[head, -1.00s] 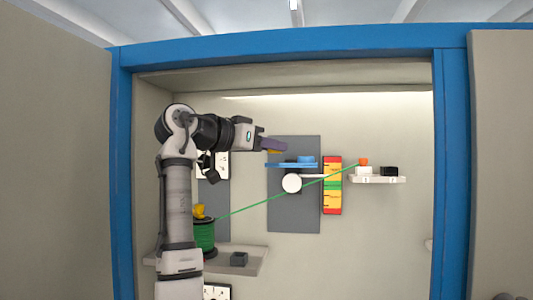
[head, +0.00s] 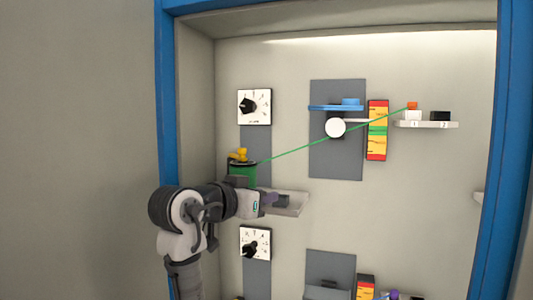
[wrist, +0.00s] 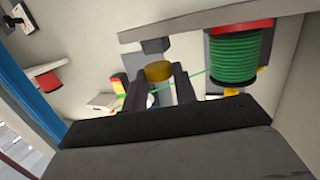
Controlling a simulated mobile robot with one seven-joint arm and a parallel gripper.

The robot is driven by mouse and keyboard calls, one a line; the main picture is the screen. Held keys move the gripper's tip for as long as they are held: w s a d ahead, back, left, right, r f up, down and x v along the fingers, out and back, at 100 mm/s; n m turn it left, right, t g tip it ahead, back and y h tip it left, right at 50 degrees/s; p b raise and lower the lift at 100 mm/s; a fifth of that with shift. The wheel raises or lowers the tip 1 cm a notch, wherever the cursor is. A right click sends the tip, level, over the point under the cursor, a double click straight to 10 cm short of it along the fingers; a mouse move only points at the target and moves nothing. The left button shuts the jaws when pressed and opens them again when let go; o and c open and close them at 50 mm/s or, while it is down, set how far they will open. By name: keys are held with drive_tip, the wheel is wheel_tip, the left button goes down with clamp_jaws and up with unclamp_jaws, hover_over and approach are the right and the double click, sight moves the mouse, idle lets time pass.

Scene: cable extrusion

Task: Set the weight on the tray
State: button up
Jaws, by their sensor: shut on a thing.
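My gripper (head: 268,198) is low at the left in the head view, beside the small grey shelf. In the wrist view its dark fingers (wrist: 161,88) are shut on a gold round weight (wrist: 159,70). In the head view the weight is not clearly visible. The blue tray (head: 322,108) is up and to the right of my gripper, in front of a grey panel, with a blue disc (head: 351,101) on it.
A green cable runs from the spool (head: 243,173) past a white wheel (head: 335,128) to an orange piece (head: 412,105). The grey shelf (head: 292,209) carries a dark block (head: 282,201). A red-yellow-green gauge (head: 377,130) stands right of the tray.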

wheel_tip(320, 180, down, 10)
drive_tip(key=s+d, duration=0.1)
drive_tip(key=d, duration=0.1)
drive_tip(key=m+g+h+b, duration=0.1)
approach(311, 299)
drive_tip(key=s+d+r, duration=0.2)
drive_tip(key=d+r, duration=0.1)
drive_tip(key=w+d, duration=0.1)
drive_tip(key=w, duration=0.2)
drive_tip(key=w+d, duration=0.2)
drive_tip(key=w, duration=0.1)
drive_tip(key=w+d+f, duration=0.1)
drive_tip(key=w, duration=0.2)
drive_tip(key=shift+w+d+f+b, duration=0.1)
drive_tip(key=shift+w+d+b, duration=0.15)
drive_tip(key=shift+w+b, duration=0.15)
drive_tip(key=shift+f+b, duration=0.35)
drive_tip(key=shift+f, duration=0.45)
drive_tip(key=shift+f+b, duration=0.1)
drive_tip(key=shift+b, duration=0.2)
